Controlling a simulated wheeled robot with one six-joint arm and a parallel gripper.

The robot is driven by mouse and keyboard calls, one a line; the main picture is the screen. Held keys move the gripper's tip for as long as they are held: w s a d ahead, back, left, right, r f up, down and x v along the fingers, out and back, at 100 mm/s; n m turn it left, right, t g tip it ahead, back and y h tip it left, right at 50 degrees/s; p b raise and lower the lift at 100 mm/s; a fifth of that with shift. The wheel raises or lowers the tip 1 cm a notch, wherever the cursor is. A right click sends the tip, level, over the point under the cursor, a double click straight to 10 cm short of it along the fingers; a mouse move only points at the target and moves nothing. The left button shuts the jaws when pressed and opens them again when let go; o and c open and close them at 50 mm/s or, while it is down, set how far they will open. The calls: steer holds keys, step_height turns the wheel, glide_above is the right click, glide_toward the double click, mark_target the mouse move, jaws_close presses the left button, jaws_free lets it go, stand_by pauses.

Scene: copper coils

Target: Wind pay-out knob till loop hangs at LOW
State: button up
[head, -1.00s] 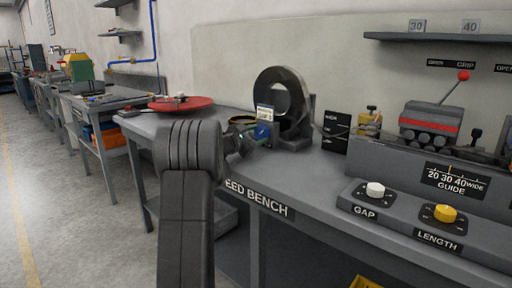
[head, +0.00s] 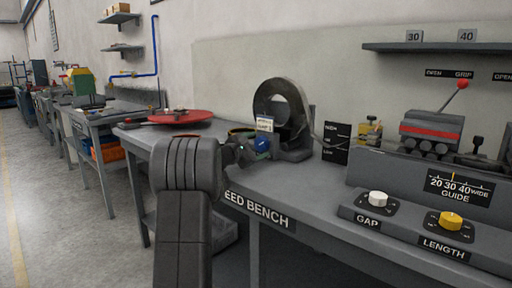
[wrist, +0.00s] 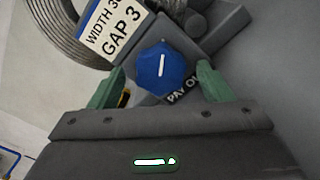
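The blue pay-out knob (head: 262,146) sits on the bench below the dark coil (head: 272,103). In the wrist view the blue knob (wrist: 163,72) has a white pointer line, and its "PAY OUT" label is partly cut off. My gripper (head: 247,152) is close to the knob. In the wrist view my gripper's green fingers (wrist: 161,78) are apart on either side of the knob, with a gap on each side. A black level board (head: 336,143) stands right of the coil. A thin dark strip runs from the coil toward it; its sag is hard to read.
A card reading "GAP 3" (wrist: 118,30) stands beside the knob. The white GAP knob (head: 377,198) and yellow LENGTH knob (head: 450,221) are at the bench's front right. A red disc (head: 180,117) lies at left. Floor is clear at left.

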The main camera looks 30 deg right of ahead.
steer(key=p+v, duration=0.1)
steer(key=v, duration=1.3)
steer(key=shift+d, duration=0.1)
steer(key=shift+f, duration=0.1)
steer(key=b+x, duration=0.1)
steer(key=x, duration=1.3)
